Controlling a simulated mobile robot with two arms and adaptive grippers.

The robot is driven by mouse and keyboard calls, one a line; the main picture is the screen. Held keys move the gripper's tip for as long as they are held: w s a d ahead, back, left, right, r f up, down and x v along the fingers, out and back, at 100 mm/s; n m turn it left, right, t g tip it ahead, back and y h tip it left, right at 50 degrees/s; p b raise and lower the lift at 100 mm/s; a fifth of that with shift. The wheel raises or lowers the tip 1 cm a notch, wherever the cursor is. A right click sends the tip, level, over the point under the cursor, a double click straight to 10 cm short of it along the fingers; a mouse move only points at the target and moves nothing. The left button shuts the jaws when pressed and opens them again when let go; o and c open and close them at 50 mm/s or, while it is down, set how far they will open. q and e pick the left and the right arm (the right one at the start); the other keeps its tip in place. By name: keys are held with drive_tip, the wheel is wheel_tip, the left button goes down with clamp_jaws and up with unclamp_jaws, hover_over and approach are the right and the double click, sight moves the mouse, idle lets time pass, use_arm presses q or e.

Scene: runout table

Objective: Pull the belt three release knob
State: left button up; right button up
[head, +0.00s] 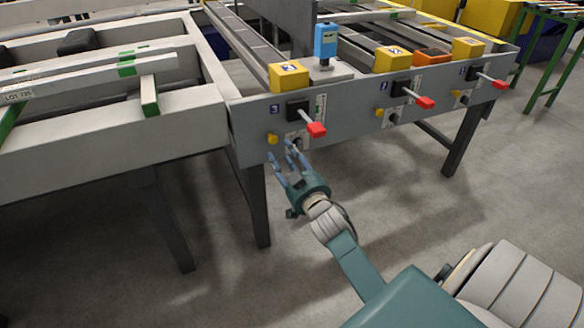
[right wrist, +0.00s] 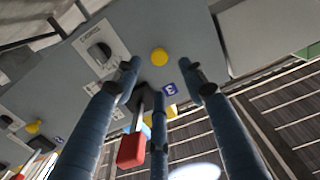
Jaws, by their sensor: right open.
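The belt three station is the leftmost on the grey front panel (head: 243,135), marked by a blue "3" label (head: 275,109). It has a yellow round knob (head: 272,139), which looks like the release knob, a dark rotary selector (head: 297,142) and a lever with a red grip (head: 316,130). In the right wrist view the yellow knob (right wrist: 159,57) lies between and beyond the spread fingers. My right gripper (head: 285,158) is open and empty, just below and in front of the knob; I see no clear contact. My left gripper is not in view.
The red lever grip (right wrist: 130,150) sticks out beside the fingers in the right wrist view. Similar stations with red grips (head: 424,103) continue to the right. A white roller frame (head: 110,145) stands at left. The floor below the panel is open between table legs.

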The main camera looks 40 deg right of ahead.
drive_tip(key=v, duration=0.7)
idle(0.3)
